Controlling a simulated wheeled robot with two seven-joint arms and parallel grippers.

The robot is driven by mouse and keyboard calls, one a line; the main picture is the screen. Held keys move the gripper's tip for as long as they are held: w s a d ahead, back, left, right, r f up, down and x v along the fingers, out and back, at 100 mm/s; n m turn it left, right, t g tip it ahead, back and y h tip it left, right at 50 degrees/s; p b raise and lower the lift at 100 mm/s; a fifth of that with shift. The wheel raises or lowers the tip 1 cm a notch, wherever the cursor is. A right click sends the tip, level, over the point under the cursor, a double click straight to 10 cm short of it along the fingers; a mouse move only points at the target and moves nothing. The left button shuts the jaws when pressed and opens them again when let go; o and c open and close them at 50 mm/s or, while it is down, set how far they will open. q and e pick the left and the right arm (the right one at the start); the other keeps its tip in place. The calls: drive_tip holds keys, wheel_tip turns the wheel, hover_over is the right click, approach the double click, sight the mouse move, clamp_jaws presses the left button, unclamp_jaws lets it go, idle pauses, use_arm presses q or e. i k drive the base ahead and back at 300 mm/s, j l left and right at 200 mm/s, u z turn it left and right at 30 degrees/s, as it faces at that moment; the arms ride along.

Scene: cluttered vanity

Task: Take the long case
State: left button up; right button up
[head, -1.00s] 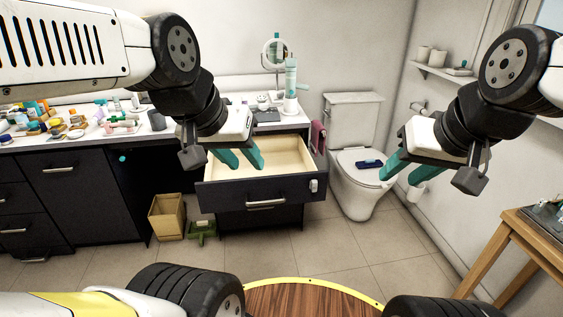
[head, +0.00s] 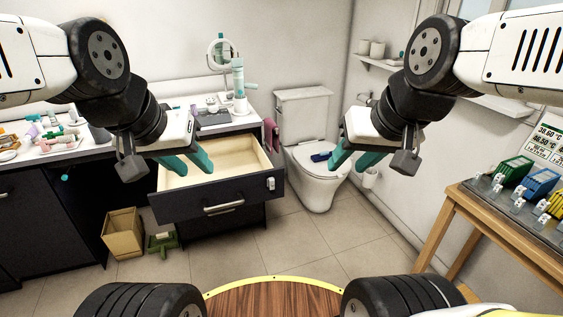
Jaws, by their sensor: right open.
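No object in view is clearly the long case. A small dark blue, flat, elongated object (head: 321,157) lies on the closed toilet lid (head: 318,170); it is too small to tell whether it is a case. My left gripper (head: 197,169) is open and empty, showing in front of the pulled-out drawer (head: 225,196). My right gripper (head: 347,168) is open and empty; in the picture its teal fingers are just right of the blue object, well nearer to me. The visible part of the drawer's inside looks empty.
The vanity top (head: 60,145) holds several bottles, a round mirror (head: 221,52) and other clutter. A bin (head: 123,235) and a green item (head: 161,242) stand on the floor. A wooden table (head: 452,222) with coloured racks is at right. The middle floor is clear.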

sight(322, 156)
drive_tip(key=i+l+z, duration=0.1)
drive_tip(key=i+z, duration=0.8)
drive_tip(key=i, duration=1.1)
drive_tip(key=i+u, duration=0.25)
drive_tip(key=i, duration=0.15)
drive_tip(key=i+l+u, duration=0.3)
drive_tip(key=i+u, duration=0.2)
drive_tip(key=u, duration=0.25)
drive_tip(key=i+u, duration=0.2)
drive_tip(key=u, duration=0.2)
